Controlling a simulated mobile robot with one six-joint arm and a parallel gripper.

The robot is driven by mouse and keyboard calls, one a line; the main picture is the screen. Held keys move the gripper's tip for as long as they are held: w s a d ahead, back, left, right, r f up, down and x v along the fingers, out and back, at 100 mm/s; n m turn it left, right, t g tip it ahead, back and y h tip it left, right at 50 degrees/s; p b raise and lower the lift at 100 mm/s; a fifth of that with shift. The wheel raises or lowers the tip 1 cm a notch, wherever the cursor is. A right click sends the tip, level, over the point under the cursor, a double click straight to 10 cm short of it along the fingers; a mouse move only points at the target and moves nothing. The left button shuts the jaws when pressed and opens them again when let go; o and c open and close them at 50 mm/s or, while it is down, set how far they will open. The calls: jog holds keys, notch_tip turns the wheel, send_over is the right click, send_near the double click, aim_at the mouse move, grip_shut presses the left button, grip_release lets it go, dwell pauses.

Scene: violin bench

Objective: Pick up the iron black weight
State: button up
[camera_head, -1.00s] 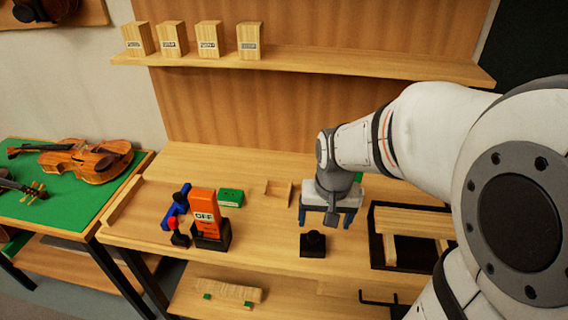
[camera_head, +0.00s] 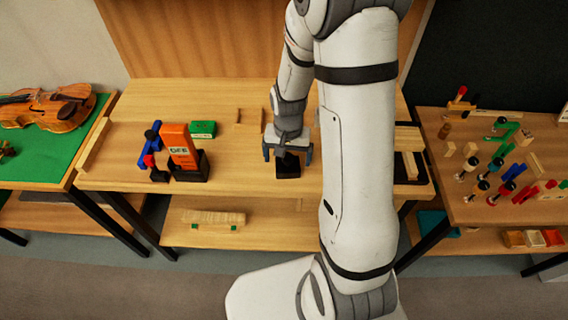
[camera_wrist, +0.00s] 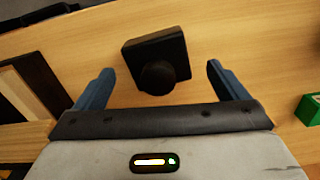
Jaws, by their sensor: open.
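The black weight (camera_head: 288,167) sits on the wooden bench top near its front edge. In the wrist view the weight (camera_wrist: 157,60) shows as a square dark block with a round knob facing the camera. My gripper (camera_head: 287,158) is open just above and around the weight's position, pointing down. In the wrist view my gripper's two blue fingers (camera_wrist: 155,80) stand apart on either side of the weight, with bare wood between each finger and the block. The fingers do not appear to touch it.
An orange sign block (camera_head: 179,146), a blue clamp (camera_head: 153,135) and a green box (camera_head: 203,129) stand left of the weight. A dark tray (camera_head: 424,188) with wood pieces is to the right. A right-hand table (camera_head: 470,212) holds several coloured tools.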

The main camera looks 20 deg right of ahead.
jog(key=shift+f, duration=0.95)
jog(key=c, duration=1.9)
